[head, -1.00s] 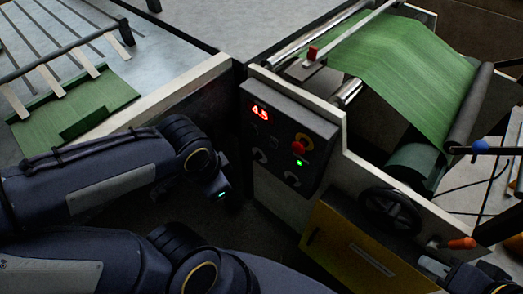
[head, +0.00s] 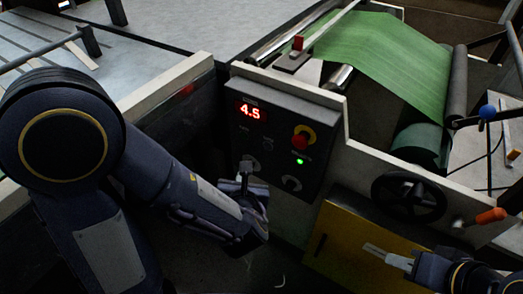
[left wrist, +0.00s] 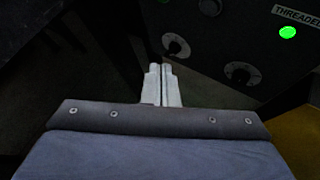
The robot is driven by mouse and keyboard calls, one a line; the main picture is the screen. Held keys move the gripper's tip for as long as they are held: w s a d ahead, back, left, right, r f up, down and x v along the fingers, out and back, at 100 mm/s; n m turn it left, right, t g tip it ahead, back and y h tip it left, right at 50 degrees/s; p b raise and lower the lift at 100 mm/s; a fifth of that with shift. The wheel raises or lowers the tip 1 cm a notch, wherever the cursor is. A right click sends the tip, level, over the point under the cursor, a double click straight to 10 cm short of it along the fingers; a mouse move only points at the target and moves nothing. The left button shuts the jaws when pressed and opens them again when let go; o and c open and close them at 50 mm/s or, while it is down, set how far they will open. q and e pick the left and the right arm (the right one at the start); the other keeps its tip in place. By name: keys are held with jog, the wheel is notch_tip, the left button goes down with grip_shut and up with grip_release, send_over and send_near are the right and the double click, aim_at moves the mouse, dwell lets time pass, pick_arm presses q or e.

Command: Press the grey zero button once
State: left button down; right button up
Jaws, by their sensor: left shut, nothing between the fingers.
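The control panel (head: 278,135) stands in the middle of the head view with a red 4.5 display (head: 249,110). A small dim grey round button (head: 268,144) sits below the display; it looks like the zero button, but its label is unreadable. It seems to show at the top edge of the left wrist view (left wrist: 210,6). My left gripper (head: 246,166) is shut and empty, in front of the panel's lower left. In the left wrist view its fingertips (left wrist: 160,67) point toward the panel, below the button. My right gripper (head: 374,250) looks shut and empty, by the yellow door.
A red knob on yellow (head: 302,138), a green light (head: 300,161) and two dials (head: 250,164) (head: 291,184) share the panel. A black handwheel (head: 408,198) and an orange handle (head: 490,216) are to the right. Green web (head: 390,55) runs behind.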

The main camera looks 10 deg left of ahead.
aim_at(267, 147)
pick_arm(q)
jog(key=w+d, duration=0.3)
jog(key=w, duration=0.5)
jog(key=shift+w+p, duration=0.15)
jog(key=shift+p, duration=0.15)
dwell(2.1)
jog(key=shift+w+d, duration=0.1)
jog(key=shift+w, duration=0.3)
jog(key=shift+w+d, duration=0.15)
jog(key=shift+w, duration=0.2)
dwell(0.5)
jog(key=shift+s, duration=0.1)
dwell(0.4)
jog(key=shift+s+a, duration=0.3)
jog(key=shift+s, duration=0.4)
